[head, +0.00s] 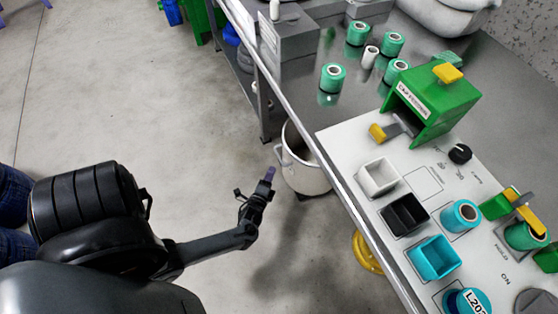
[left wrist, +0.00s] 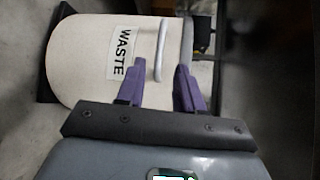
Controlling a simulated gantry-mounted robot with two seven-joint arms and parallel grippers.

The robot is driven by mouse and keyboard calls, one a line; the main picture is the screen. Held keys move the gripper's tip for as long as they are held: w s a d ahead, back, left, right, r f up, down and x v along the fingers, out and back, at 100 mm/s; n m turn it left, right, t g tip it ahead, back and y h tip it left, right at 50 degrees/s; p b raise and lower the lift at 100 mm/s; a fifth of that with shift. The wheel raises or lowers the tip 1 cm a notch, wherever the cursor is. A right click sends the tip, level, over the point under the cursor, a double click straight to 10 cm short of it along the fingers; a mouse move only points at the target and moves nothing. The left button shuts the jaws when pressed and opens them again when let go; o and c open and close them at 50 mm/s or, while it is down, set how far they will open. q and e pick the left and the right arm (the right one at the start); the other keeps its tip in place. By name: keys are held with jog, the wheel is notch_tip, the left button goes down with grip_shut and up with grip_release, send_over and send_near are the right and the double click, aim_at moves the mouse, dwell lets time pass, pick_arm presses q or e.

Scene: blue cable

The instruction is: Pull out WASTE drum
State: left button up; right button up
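The WASTE drum is a white cylinder (head: 305,178) on the floor, partly hidden under the table edge in the head view. In the left wrist view the drum (left wrist: 85,65) lies sideways in the picture, with its WASTE label (left wrist: 122,53) and a pale bar handle (left wrist: 160,50) showing. My left gripper (head: 268,178) is just left of the drum in the head view. In the left wrist view the gripper's purple fingers (left wrist: 158,80) are apart, with the handle in line with the gap between them. I cannot tell whether they touch it. My right gripper is not in view.
The steel table (head: 330,110) overhangs the drum. On it stand several green spools (head: 332,77), a green box (head: 432,105) and a white panel (head: 345,150) with small bins. A yellow ring-shaped thing (head: 366,252) shows beside the table.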

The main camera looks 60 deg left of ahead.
aim_at(279, 156)
pick_arm(q)
jog(key=b+x, duration=0.5)
jog(key=x, duration=0.5)
jog(key=shift+w+a, duration=0.1)
jog(key=shift+w, duration=0.1)
grip_shut()
